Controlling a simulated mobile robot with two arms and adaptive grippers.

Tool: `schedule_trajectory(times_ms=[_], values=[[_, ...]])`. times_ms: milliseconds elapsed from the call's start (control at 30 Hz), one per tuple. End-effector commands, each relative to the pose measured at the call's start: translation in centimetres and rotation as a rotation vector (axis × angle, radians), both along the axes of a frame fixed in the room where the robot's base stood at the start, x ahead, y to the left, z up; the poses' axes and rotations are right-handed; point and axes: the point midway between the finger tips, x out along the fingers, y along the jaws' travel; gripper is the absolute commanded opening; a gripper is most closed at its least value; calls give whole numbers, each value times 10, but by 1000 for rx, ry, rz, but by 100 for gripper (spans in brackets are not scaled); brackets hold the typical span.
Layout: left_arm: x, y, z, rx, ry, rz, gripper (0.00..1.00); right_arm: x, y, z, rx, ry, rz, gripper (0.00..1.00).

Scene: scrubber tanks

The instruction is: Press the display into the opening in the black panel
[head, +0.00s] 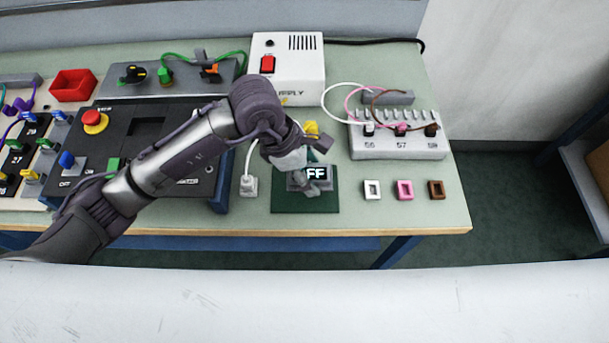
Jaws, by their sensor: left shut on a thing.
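The display (316,174) is a small dark block with lit white characters reading "FF". It is at or just above a dark green mat (305,203) near the table's front edge. My left gripper (312,180) is shut on the display, with the fingers partly hidden by the wrist. The black panel (188,117) stands to the left, with a rectangular opening (146,127) in its upper middle. My left forearm crosses in front of the panel and hides part of its face. My right gripper is not in view.
A red emergency button (95,121) rises from the panel's left side. A white supply box (289,68) stands behind. A terminal block (397,143) with wires is to the right, with white, pink and brown pieces (404,189) before it. A white plug (248,186) lies left of the mat.

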Motion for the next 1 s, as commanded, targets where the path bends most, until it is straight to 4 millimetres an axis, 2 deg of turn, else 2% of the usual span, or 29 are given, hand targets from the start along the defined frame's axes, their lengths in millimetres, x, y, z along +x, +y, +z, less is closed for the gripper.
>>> schedule_trajectory(times_ms=[33,200,400,567,800,1000], values=[[-11,-9,5,-5,-5,-9,29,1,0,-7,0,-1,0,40],[-41,-33,28,-5,-6,-7,29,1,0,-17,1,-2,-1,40],[-67,-52,49,-3,-3,-5,29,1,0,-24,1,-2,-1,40],[-77,-59,61,-2,-2,-1,29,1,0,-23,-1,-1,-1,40],[-79,-61,82,0,-2,1,29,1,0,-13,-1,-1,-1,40],[-79,-61,84,0,0,1,29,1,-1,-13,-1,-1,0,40]])
